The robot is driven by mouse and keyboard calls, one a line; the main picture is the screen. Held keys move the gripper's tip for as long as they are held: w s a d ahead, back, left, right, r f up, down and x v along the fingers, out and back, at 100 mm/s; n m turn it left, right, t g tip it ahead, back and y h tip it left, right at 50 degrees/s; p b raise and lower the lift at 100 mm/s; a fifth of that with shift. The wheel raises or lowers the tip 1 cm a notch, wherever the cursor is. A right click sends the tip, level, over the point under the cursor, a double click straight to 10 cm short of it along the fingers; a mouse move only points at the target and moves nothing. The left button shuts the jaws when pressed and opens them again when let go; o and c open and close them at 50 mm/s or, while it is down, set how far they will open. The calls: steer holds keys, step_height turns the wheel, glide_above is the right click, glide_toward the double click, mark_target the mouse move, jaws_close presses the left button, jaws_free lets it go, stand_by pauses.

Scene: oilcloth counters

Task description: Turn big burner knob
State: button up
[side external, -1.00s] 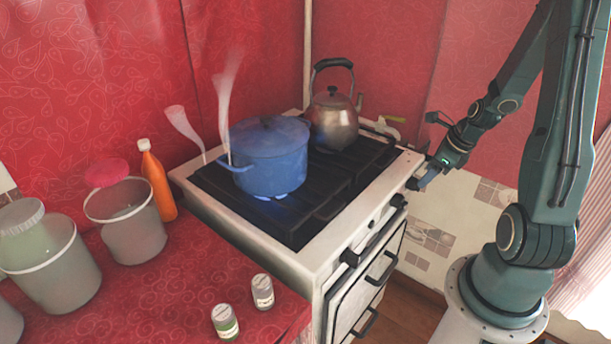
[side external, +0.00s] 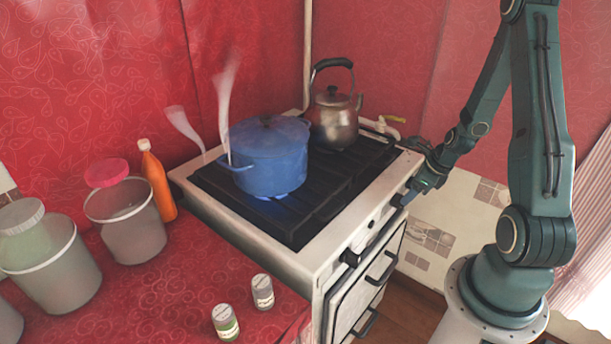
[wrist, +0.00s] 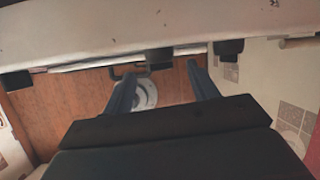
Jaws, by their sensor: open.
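The white stove's front panel carries dark knobs. In the side view, one knob (side external: 349,258) is at the near corner and another (side external: 399,200) is at the far end, close to my gripper (side external: 406,194). I cannot tell which one is the big burner knob. In the wrist view, a black middle knob (wrist: 158,58) lies just past and between the two fingertips of my open, empty gripper (wrist: 163,74). Further black knobs show at the left (wrist: 15,80) and right (wrist: 228,48). I see no clear contact with any knob.
A blue pot (side external: 268,160) sits over a blue flame, with steam beside it. A metal kettle (side external: 333,122) stands behind it. Dark oven handles (side external: 382,268) stick out below the knobs. An orange bottle (side external: 158,182), tubs and small jars stand on the red counter (side external: 180,290).

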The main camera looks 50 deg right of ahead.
mark_target(395, 202)
steer(key=shift+x, duration=2.6)
steer(key=c, duration=0.9)
steer(key=shift+c, duration=0.2)
steer(key=shift+a+h, duration=0.1)
steer(key=shift+h, duration=0.4)
steer(key=shift+a+n+h, duration=0.1)
steer(key=shift+n+h, duration=0.2)
steer(key=shift+h, duration=0.6)
steer(key=shift+a+h, duration=0.1)
steer(key=shift+h, duration=0.6)
steer(key=shift+a+f+n+h, duration=0.15)
steer(key=shift+n+h, duration=0.35)
steer(key=shift+h, duration=1)
